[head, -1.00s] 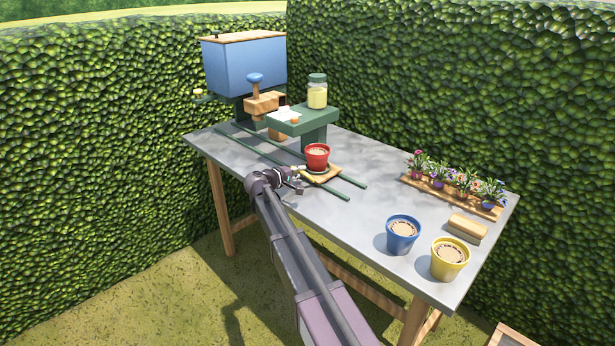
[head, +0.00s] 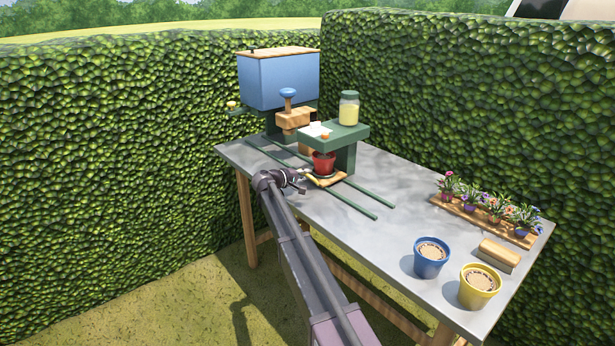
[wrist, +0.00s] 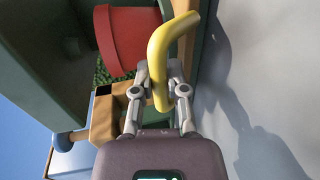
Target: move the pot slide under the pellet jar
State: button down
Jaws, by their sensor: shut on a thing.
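The pot slide (head: 333,181) is a wooden board on two green rails, with a red pot (head: 323,164) on it. The pot also shows in the wrist view (wrist: 128,42). My gripper (wrist: 158,98) is shut on the slide's bent yellow handle (wrist: 159,50); in the head view the gripper (head: 302,178) is at the slide's near-left side. The pellet jar (head: 348,110), with pale yellow contents and a green lid, stands on a green raised shelf (head: 352,133). The pot's top is partly hidden by the shelf's front edge.
A blue hopper (head: 278,80) with a blue-knobbed wooden part (head: 290,118) stands at the table's far end. The rails' near ends are clear.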

jog(key=c, duration=0.6)
grip_release()
jog(key=shift+c, duration=0.2)
jog(key=shift+s+d, duration=0.1)
jog(key=shift+d, duration=0.05)
jog(key=s+d, duration=0.3)
jog(key=s, duration=0.1)
jog(key=s+d, duration=0.3)
jog(key=s, duration=0.1)
jog(key=s+d, duration=0.3)
jog(key=s, duration=0.1)
jog(key=shift+s, duration=0.4)
jog(key=p+v, duration=0.3)
jog(key=v, duration=1)
jog(key=s+d+f+m+g+y+p, duration=0.1)
jog(key=s+d+f+g+y+p, duration=0.1)
jog(key=s+d, duration=0.4)
jog(key=shift+s+d+f+m+g, duration=0.35)
jog(key=shift+s+g, duration=0.25)
jog(key=shift+s, duration=0.95)
